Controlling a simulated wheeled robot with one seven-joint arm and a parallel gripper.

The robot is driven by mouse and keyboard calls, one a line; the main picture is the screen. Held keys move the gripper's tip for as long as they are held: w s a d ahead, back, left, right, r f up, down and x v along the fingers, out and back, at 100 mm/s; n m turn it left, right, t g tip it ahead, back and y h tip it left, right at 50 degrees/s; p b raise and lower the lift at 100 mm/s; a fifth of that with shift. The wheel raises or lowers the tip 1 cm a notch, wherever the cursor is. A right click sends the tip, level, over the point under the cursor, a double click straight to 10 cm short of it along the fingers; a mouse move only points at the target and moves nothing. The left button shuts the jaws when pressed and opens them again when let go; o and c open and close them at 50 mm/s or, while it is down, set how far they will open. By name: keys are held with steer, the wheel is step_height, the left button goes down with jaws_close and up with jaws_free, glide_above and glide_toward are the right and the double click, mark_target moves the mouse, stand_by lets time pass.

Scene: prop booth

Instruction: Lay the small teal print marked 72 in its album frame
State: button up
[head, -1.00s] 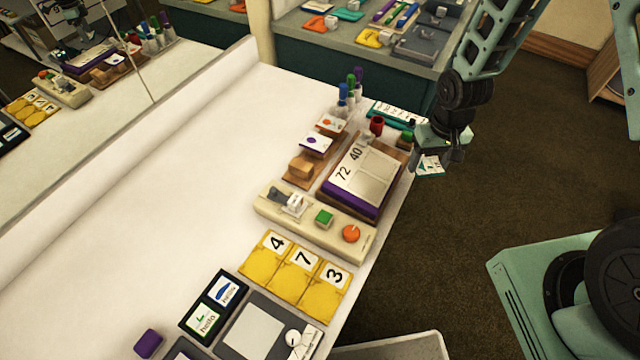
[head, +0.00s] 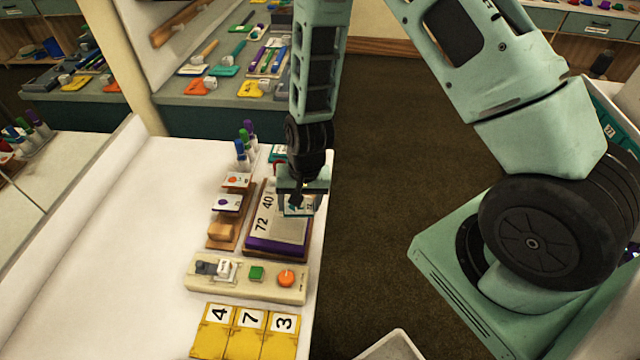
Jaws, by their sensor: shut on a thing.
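The album (head: 275,247) lies on the white table, with a purple cover edge and a grey-white page. The page bears the printed numbers 72 (head: 262,224) and 40 at its left side, next to pale frame areas. My gripper (head: 303,203) is over the far right part of the album, pointing down. It is shut on the small print (head: 297,210), which shows white and teal. The gripper and wrist hide part of the print and the far right of the page. I cannot tell whether the print touches the page; its number is not readable.
A wooden stand (head: 221,233) with small cards is left of the album. Markers (head: 243,150) stand behind it. A cream panel (head: 245,279) with a green block and orange knob lies in front, then yellow number cards (head: 245,332). The table's left side is clear.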

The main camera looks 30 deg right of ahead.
mark_target(287, 229)
steer(key=a+m, duration=0.1)
steer(key=s+a+r+p, duration=0.1)
steer(key=shift+s+a+r+m, duration=0.1)
steer(key=shift+a+r+m, duration=0.15)
steer(key=shift+a+m, duration=0.15)
steer(key=shift+s+a+m, duration=0.2)
steer(key=shift+a+m, duration=0.1)
steer(key=shift+w+a+f+b, duration=0.15)
steer(key=shift+f+b, duration=0.9)
steer(key=shift+f, duration=0.35)
steer(key=shift+w+a+f+b, duration=0.15)
steer(key=shift+f+b, duration=0.85)
steer(key=shift+f, duration=0.4)
steer(key=o, duration=1)
steer(key=shift+o, duration=0.2)
